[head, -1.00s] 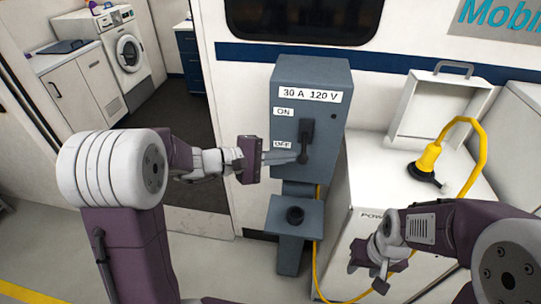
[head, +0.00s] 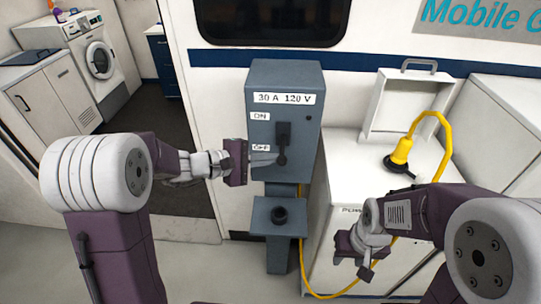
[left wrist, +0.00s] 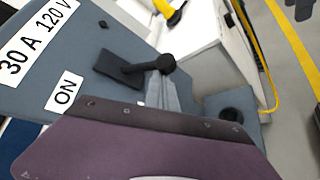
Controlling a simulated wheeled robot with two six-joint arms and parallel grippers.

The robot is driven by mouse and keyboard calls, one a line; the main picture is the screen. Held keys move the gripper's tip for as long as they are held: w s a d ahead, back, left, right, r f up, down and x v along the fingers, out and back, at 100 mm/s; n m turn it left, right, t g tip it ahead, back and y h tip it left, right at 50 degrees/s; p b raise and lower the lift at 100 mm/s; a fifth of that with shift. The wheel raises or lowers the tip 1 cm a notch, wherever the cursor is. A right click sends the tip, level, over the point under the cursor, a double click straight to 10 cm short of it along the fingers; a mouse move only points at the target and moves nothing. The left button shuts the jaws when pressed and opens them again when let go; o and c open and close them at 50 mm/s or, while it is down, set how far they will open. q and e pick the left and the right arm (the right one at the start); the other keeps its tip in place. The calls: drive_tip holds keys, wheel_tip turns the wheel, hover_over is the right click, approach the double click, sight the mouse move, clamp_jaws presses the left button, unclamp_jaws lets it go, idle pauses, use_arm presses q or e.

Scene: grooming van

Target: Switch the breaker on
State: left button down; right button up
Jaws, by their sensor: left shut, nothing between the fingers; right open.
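The grey breaker box (head: 262,90) is labelled "30 A 120 V", with "ON" above "OFF" at its left side. Its black lever (head: 282,135) points down, with the round knob (head: 281,160) level with "OFF". My left gripper (head: 274,159) is shut and empty, its thin grey fingertips at the knob's left side. In the left wrist view the lever (left wrist: 118,67) and knob (left wrist: 162,64) show just beyond my gripper (left wrist: 160,92); I cannot tell whether they touch. My right gripper (head: 357,262) is open and empty, low in front of the white cabinet.
Below the breaker box is a grey shelf (head: 262,226) with a black round socket (head: 279,214). A yellow plug (head: 402,152) with its cable rests on the white cabinet (head: 345,165), near an open white case (head: 420,103). A doorway with a washing machine (head: 100,60) is at left.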

use_arm(q)
drive_tip(key=r+n+g+p, duration=0.1)
drive_tip(key=p, duration=0.4)
drive_tip(key=r+n+g+p, duration=0.2)
drive_tip(key=p, duration=0.3)
drive_tip(key=s+r+n+g+y+p, duration=0.1)
drive_tip(key=p, duration=0.4)
drive_tip(key=shift+r+g+p, duration=0.35)
drive_tip(key=shift+g, duration=0.05)
drive_tip(key=shift+r+n, duration=0.1)
drive_tip(key=shift+n, duration=0.2)
drive_tip(key=shift+r+p, duration=0.6)
drive_tip(key=shift+r, duration=0.1)
